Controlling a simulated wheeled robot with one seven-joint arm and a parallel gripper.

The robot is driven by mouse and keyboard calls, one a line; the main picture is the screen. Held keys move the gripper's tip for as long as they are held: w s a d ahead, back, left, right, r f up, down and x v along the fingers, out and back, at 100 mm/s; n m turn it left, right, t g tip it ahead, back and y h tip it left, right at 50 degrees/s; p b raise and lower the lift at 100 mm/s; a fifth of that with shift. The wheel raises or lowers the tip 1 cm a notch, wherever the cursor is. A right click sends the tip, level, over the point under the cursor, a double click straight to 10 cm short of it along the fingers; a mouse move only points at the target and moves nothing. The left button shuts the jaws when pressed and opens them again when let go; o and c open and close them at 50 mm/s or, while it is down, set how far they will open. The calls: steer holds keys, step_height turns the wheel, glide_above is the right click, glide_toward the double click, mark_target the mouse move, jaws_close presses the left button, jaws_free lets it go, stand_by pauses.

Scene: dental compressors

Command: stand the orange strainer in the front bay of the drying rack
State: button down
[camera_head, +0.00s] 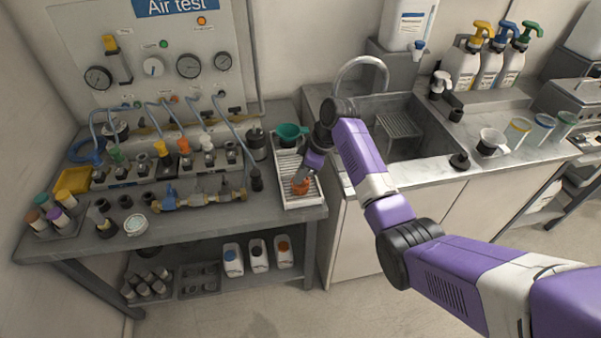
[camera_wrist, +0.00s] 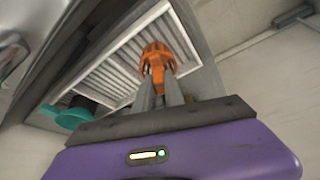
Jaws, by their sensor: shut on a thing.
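The orange strainer (camera_head: 301,186) is at the front end of the white drying rack (camera_head: 303,204), and it also shows in the wrist view (camera_wrist: 157,58). My gripper (camera_head: 304,178) is shut on the strainer, with both fingers (camera_wrist: 159,94) reaching to its lower part in the wrist view. The strainer is over or in the front part of the rack; I cannot tell whether it touches the rack floor. A teal funnel-like piece (camera_head: 291,133) sits at the back end of the rack, and it shows at lower left in the wrist view (camera_wrist: 72,117).
The rack stands at the right end of the grey workbench (camera_head: 190,220), close to the sink counter (camera_head: 335,190). A dark cylinder (camera_head: 256,143) and hose fittings stand left of the rack.

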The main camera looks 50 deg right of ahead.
steer(key=c, duration=1.3)
jaws_free()
steer(key=shift+c, duration=0.2)
steer(key=c, duration=0.4)
steer(key=shift+r+p, duration=3.5)
steer(key=shift+r, duration=0.5)
